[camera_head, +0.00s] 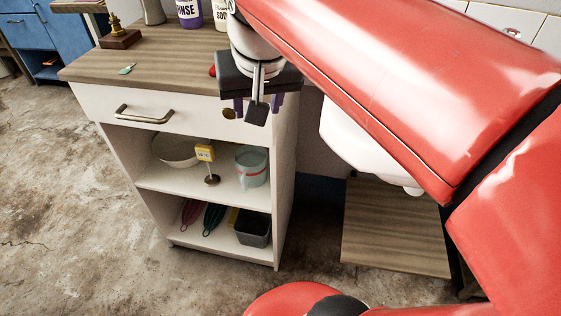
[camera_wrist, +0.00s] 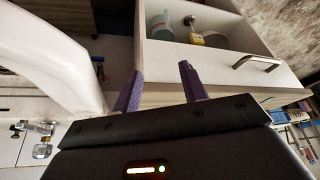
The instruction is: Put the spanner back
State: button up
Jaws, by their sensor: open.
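I cannot make out a spanner for certain in either view. My gripper (camera_head: 257,106) is in front of the right end of the cabinet top in the head view, with its purple fingers pointing down. In the wrist view my gripper (camera_wrist: 160,82) has its two purple fingers well apart, with nothing visible between them. Small tool-like items (camera_wrist: 300,130) show at the right edge of the wrist view, too small to tell apart.
The white cabinet (camera_head: 285,200) has a shut drawer with a metal handle (camera_head: 144,114). Its open shelves hold a jug (camera_head: 251,166), a bowl (camera_head: 178,150) and a grey bin (camera_head: 253,229). A white basin (camera_head: 352,137) stands to the right. Bottles crowd the worktop's back.

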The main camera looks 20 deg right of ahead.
jog(key=s+f+n, duration=0.2)
jog(key=s+f, duration=0.7)
jog(key=f, duration=0.4)
jog(key=shift+d+f+t+y, duration=0.15)
jog(key=shift+d+t+y, duration=0.15)
jog(key=shift+t+y, duration=0.1)
jog(key=shift+s, duration=0.1)
